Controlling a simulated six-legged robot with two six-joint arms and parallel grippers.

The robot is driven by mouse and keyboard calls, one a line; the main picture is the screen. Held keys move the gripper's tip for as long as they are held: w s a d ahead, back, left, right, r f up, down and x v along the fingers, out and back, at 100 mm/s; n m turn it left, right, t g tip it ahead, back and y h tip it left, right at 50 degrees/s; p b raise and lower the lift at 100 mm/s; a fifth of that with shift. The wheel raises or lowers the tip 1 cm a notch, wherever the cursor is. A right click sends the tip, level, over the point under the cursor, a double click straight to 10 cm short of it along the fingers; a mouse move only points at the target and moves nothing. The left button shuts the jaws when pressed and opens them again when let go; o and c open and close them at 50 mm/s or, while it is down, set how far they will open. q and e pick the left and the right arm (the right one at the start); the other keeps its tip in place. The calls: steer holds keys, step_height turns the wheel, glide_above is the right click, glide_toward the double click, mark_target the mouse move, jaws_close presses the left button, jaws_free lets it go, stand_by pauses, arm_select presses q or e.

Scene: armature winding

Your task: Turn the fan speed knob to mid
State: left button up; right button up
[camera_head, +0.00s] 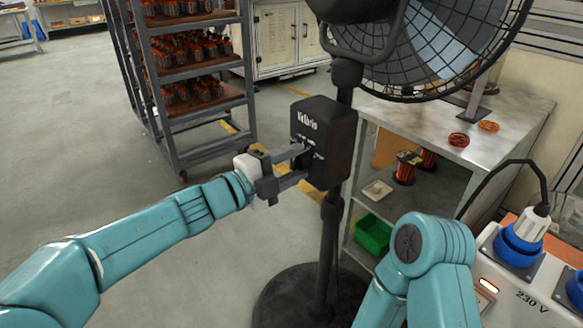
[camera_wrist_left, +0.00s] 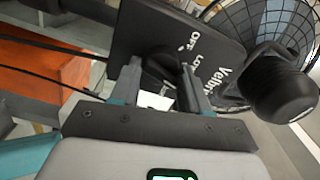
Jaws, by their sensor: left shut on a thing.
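The black fan control box (camera_head: 323,140) is mounted on the fan's pole in the head view, with white lettering on its face. In the left wrist view the box face (camera_wrist_left: 200,42) shows "OFF" and part of "LOW" beside the dark round knob (camera_wrist_left: 160,70). My left gripper (camera_head: 304,163) reaches the box from the left, and its fingers (camera_wrist_left: 160,84) are shut on the knob, one on each side. The knob's pointer is hidden, so its setting cannot be read. My right arm shows at the lower right, but its gripper is out of view.
The caged fan head (camera_head: 430,45) is above the box, and its round base (camera_head: 300,298) stands on the floor. A metal table (camera_head: 510,110) with a green bin (camera_head: 373,234) below is close on the right. A rack (camera_head: 205,72) stands behind left.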

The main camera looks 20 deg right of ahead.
arm_select(q)
steer(key=shift+r, duration=0.1)
stand_by(0.3)
steer(key=o, duration=1)
steer(key=shift+d, duration=0.1)
steer(key=p+v, duration=0.2)
steer(key=v, duration=1.4)
steer(key=shift+s+a+p, duration=0.1)
steer(key=shift+a+p, duration=0.15)
steer(key=shift+p, duration=0.15)
